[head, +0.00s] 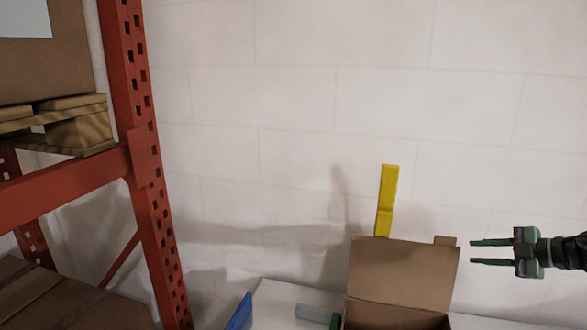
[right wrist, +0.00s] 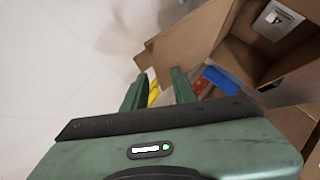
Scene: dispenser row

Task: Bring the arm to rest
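My right gripper (head: 490,252) is at the right of the head view, its fingers pointing left. Its two green fingers are parallel and apart, with nothing held between them. In the right wrist view the same gripper (right wrist: 158,88) shows its fingers apart, with a yellow thing in the background beyond the gap. The gripper is to the right of an open cardboard box (head: 402,275), apart from it in the head view. My left gripper is not in view.
A yellow upright piece (head: 387,200) stands behind the box. A blue item (head: 240,312) and a small grey-and-green item (head: 312,314) are at the bottom edge. An orange-red rack (head: 145,180) with cartons fills the left. An open carton (right wrist: 240,60) shows in the wrist view.

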